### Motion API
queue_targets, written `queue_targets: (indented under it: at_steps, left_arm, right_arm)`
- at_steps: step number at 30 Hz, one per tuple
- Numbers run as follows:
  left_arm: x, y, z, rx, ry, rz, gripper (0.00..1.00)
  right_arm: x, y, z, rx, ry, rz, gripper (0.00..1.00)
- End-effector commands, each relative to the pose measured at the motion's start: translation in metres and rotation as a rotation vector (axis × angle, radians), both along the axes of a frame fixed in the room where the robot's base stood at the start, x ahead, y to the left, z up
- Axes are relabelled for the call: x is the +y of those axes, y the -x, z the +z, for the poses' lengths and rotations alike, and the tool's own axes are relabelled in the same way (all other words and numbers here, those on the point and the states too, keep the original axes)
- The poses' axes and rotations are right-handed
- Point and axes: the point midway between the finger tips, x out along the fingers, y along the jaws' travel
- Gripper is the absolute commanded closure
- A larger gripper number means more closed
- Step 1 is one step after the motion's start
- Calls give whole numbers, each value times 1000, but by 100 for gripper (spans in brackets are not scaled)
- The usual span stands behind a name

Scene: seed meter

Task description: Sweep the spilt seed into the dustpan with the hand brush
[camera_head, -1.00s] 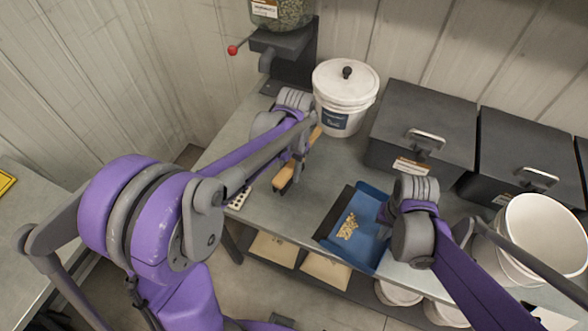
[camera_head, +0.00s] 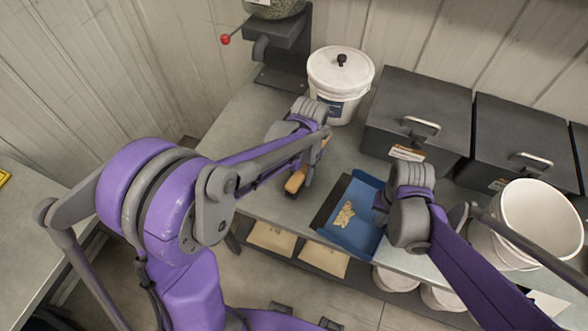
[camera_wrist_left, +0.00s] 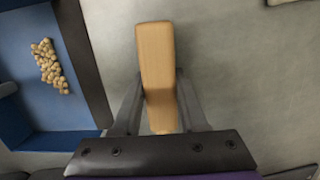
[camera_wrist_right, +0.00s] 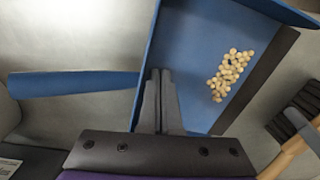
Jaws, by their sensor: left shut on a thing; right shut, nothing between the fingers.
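The hand brush has a wooden body (camera_head: 296,181) and dark bristles (camera_wrist_right: 296,116). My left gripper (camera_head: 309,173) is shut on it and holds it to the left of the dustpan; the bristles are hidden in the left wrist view. The blue dustpan (camera_head: 366,190) has a dark front lip facing the brush. A small heap of pale seed (camera_head: 344,214) lies inside the pan, behind the lip; it also shows in the right wrist view (camera_wrist_right: 230,73). My right gripper (camera_wrist_right: 160,76) is shut and empty at the pan's back wall, close to its blue handle (camera_wrist_right: 70,84).
A white lidded bucket (camera_head: 340,75) stands behind the brush. Dark lidded bins (camera_head: 418,105) line the back, and an open white bucket (camera_head: 535,220) stands at the right. The grey table's front edge is close to the pan. Bare tabletop (camera_head: 240,135) lies at the left.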

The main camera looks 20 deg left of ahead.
Motion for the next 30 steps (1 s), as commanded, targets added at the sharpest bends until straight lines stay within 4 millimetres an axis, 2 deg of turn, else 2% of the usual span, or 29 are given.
queue_targets:
  at_steps: [30]
  left_arm:
    - [-86, 19, 1, 0, 0, -3, 100]
  right_arm:
    - [0, 0, 0, 0, 0, 0, 100]
